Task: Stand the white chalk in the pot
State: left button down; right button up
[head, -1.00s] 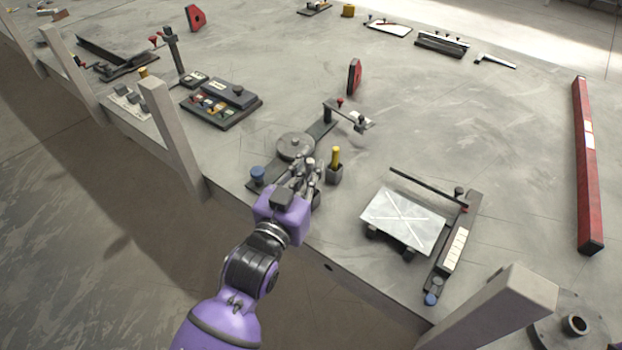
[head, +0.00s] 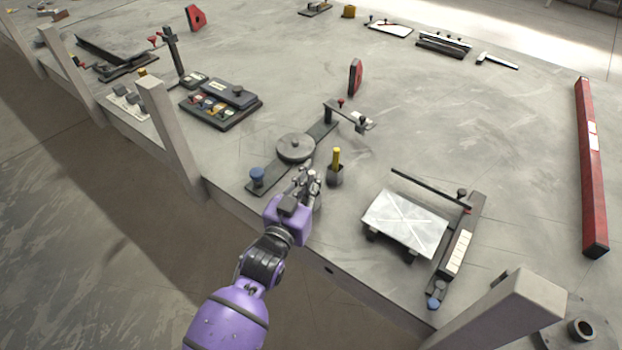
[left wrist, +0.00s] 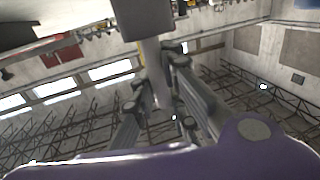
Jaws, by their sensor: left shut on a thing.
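The dark pot (head: 335,178) stands on the bench with a yellow chalk (head: 336,157) upright in it. My left gripper (head: 309,182) is just left of the pot, low over the bench. In the left wrist view its fingers (left wrist: 158,92) are shut on a pale cylinder, which looks like the white chalk (left wrist: 152,62). A grey block (left wrist: 145,18) shows at the chalk's far end; I cannot tell whether it is the pot or whether they touch. In the head view I cannot make out the white chalk at the fingers.
A round grey disc fixture (head: 295,148) on a dark bar lies behind my left gripper. A pale plate (head: 405,222) with a dark rail is to the right. A red beam (head: 590,165) lies at far right.

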pick_arm(q)
jog(key=shift+f, duration=0.2)
jog(key=c, duration=1.8)
grip_release()
jog(key=shift+o, duration=0.2)
pick_arm(e)
jog(key=shift+s+f, duration=0.25)
jog(key=shift+s, duration=0.05)
jog(key=shift+s, duration=0.1)
